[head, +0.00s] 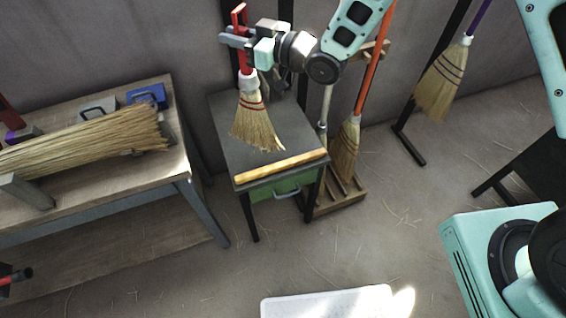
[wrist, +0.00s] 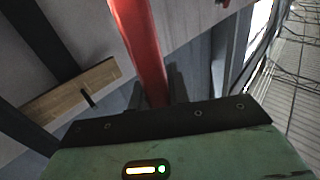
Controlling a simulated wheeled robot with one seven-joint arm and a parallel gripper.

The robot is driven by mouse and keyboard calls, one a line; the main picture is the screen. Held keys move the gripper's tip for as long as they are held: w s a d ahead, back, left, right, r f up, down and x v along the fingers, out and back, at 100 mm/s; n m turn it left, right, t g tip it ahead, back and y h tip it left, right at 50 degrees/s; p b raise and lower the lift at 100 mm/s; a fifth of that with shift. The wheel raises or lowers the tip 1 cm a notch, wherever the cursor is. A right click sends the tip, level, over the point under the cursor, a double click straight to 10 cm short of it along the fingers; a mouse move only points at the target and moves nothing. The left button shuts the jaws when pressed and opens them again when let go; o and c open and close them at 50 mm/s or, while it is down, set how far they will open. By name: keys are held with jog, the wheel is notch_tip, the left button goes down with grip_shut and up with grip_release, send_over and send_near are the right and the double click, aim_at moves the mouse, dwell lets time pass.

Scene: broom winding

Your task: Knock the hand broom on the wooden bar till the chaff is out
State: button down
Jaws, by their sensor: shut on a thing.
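The hand broom (head: 256,124) has a red handle, a white collar and straw bristles with dark red stitching. It hangs bristles down over the small dark table (head: 226,137), behind the wooden bar. My gripper (head: 247,47) is shut on its red handle, which also shows in the wrist view (wrist: 145,50). The light wooden bar (head: 282,167) lies along the table's front edge. The bristle tips look close to the bar, but I cannot tell whether they touch it or the table. I cannot make out chaff in the bristles.
A workbench (head: 184,165) with a large straw bundle (head: 90,138) stands at the left. A wooden rack (head: 340,200) with long-handled brooms stands just right of the small table. Another broom (head: 441,85) hangs further right. A white slab (head: 330,303) lies in front.

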jog(key=s+d+r+p, duration=0.3)
jog(key=s+d+r, duration=0.2)
jog(key=d, duration=0.3)
jog(key=shift+s+a+f+b, duration=0.15)
jog(key=shift+f+b, duration=1.5)
jog(key=shift+f, duration=0.85)
notch_tip(320, 180, down, 5)
jog(key=b, duration=0.5)
jog(key=shift+r, duration=0.1)
